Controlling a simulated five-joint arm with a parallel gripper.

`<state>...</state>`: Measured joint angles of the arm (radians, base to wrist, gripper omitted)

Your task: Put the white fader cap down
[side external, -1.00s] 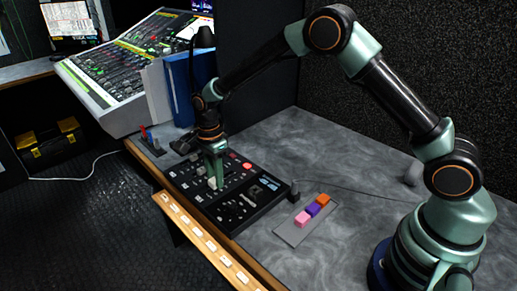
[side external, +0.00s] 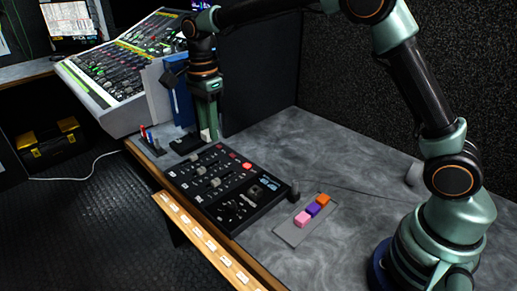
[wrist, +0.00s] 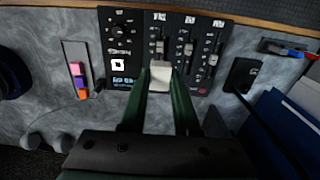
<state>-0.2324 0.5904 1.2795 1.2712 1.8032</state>
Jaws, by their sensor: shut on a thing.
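The white fader cap (side external: 206,134) is between the fingertips of my gripper (side external: 208,128), which is shut on it. My gripper points down and holds the cap up near the back end of the black fader panel (side external: 243,216). In the wrist view the white cap (wrist: 160,75) shows between the two green fingers of my gripper (wrist: 161,85), in front of the panel's edge. The panel carries several grey caps on its slots, one of them a grey cap (side external: 215,183), and a red button (side external: 247,165).
A grey tray (side external: 285,236) holds a pink cap (side external: 302,219), a purple cap (side external: 313,209) and an orange cap (side external: 323,200). A small dark box (side external: 186,144) and a pen holder (side external: 151,147) stand past the panel, near blue binders (side external: 181,100). The right-hand tabletop (side external: 350,170) is mostly clear.

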